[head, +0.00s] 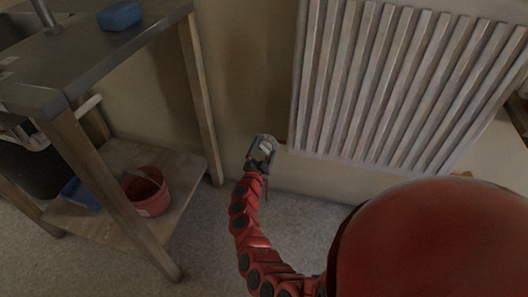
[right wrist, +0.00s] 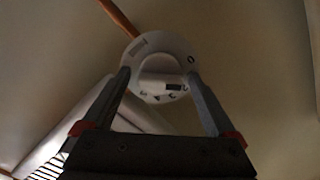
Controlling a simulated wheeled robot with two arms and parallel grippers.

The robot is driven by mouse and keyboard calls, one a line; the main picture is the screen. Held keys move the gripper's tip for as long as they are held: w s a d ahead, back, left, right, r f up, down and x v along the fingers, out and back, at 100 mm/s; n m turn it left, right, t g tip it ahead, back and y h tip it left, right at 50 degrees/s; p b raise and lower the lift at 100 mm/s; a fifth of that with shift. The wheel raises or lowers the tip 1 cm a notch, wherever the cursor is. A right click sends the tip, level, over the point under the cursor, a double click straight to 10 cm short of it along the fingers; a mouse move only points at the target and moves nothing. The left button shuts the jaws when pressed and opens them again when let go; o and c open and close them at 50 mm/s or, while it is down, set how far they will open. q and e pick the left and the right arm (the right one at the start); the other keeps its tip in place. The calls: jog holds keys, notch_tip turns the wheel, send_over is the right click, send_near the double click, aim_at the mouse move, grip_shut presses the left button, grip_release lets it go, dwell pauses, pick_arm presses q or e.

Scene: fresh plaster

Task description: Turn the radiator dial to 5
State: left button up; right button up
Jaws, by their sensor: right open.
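The radiator (head: 385,85) is a white ribbed panel on the wall in the head view. My right gripper (head: 263,147) is at the radiator's lower left corner. In the right wrist view the open right gripper (right wrist: 160,74) has one finger on each side of the dial. Whether the fingers touch it I cannot tell. In the head view the gripper mostly covers the dial. My left gripper is not in view.
A workbench (head: 100,60) with wooden legs stands at the left, with a blue sponge (head: 120,15) on top. A red bucket (head: 147,192) sits on its lower shelf. A copper-coloured pipe (right wrist: 118,18) runs near the dial. The floor between bench and radiator is clear.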

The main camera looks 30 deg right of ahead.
jog(key=c, duration=1.3)
